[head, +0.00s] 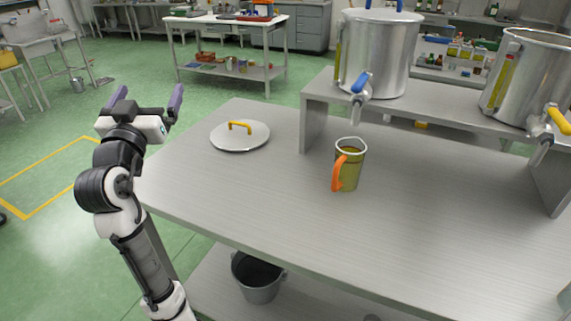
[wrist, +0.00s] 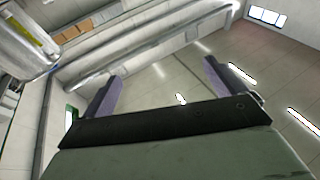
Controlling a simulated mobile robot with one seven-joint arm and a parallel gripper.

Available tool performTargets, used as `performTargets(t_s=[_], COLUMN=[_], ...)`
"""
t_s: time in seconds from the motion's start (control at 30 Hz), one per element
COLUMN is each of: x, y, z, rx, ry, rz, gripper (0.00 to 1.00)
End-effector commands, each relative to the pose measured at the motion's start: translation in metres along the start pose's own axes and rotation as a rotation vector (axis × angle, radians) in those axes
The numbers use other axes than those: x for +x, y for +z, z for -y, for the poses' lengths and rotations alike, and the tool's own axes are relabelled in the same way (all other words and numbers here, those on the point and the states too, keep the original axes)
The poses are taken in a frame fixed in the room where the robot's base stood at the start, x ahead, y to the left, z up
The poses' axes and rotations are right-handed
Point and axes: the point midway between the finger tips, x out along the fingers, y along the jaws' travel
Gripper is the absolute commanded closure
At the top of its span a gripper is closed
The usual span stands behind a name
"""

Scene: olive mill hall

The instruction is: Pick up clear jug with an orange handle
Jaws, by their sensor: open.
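The clear jug (head: 350,168) with an orange handle (head: 338,174) stands upright on the metal table in the head view. It looks olive-yellow, and its handle faces the front left. My gripper (head: 147,97) is up at the left, beyond the table's left edge and well apart from the jug. Its two purple fingers are spread with nothing between them. The wrist view shows the open gripper (wrist: 160,88) against the ceiling; the jug is not in that view.
A round lid (head: 240,138) with a yellow handle lies left of the jug. A raised shelf (head: 440,104) behind holds a steel tank with a blue tap (head: 378,55) and one with a yellow tap (head: 527,80). The table (head: 240,200) is bare in front. A bucket (head: 258,280) stands below.

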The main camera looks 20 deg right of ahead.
Motion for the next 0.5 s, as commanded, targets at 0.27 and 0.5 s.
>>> performTargets(t_s=[0.27, 0.5], x=[0.028, 0.002], y=[0.116, 0.146], z=[-0.241, -0.312], rx=[0.003, 0.048], ry=[0.755, 1.015], rz=[0.482, 0.623], gripper=[0.04, 0.04])
